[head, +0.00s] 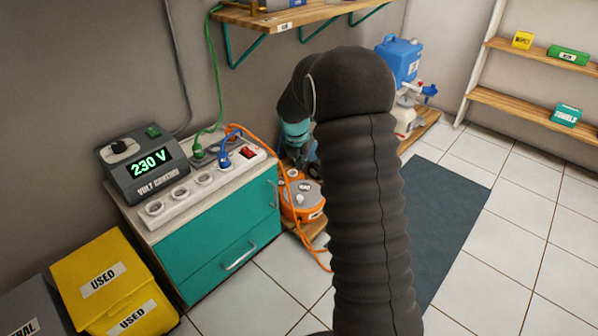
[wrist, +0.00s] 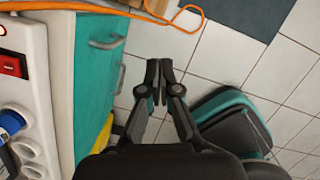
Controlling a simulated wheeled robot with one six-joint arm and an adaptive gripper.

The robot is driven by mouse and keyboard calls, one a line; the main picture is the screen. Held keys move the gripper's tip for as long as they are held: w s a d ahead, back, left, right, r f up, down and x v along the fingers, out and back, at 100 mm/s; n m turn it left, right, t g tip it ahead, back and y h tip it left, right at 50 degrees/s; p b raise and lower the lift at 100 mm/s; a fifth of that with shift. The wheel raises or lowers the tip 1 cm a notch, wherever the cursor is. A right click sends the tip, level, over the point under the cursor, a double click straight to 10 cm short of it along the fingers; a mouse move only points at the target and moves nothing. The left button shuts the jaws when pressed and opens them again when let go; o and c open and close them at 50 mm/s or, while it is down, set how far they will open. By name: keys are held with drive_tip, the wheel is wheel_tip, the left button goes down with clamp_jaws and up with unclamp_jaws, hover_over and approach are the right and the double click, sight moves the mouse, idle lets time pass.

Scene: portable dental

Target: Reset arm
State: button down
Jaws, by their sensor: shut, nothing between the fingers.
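My arm in its dark ribbed sleeve rises through the middle of the head view and bends left at the top. The gripper is not clearly visible there. In the wrist view my gripper (wrist: 160,78) is shut, its two dark fingertips together with nothing between them. It points over the white floor tiles (wrist: 200,55), to the right of the teal cabinet (wrist: 92,75), and looks clear of it.
The teal cabinet (head: 215,262) carries a voltage box (head: 138,163) and a socket strip (head: 188,195) with plugs. An orange device (head: 303,205) and orange cable stand beside it. Yellow bins (head: 105,268) are at left. A wall shelf (head: 270,18) hangs above. Tiled floor is free at right.

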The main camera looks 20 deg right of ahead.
drive_tip(key=s+a+r+m+t, duration=0.1)
drive_tip(key=s+a+r+m, duration=0.1)
drive_tip(key=s+r+m, duration=0.4)
drive_tip(key=s+a+r+m+t+y, duration=0.1)
drive_tip(key=s+a+r+m, duration=0.2)
drive_tip(key=s+m, duration=0.9)
drive_tip(key=s+a+r+m+t, duration=0.1)
drive_tip(key=s+a+r+m, duration=0.2)
drive_tip(key=s+r+m, duration=0.6)
drive_tip(key=s+m, duration=0.1)
drive_tip(key=s, duration=1)
drive_tip(key=shift+a+r+y, duration=0.15)
drive_tip(key=shift+r+y, duration=0.2)
drive_tip(key=shift+y, duration=0.05)
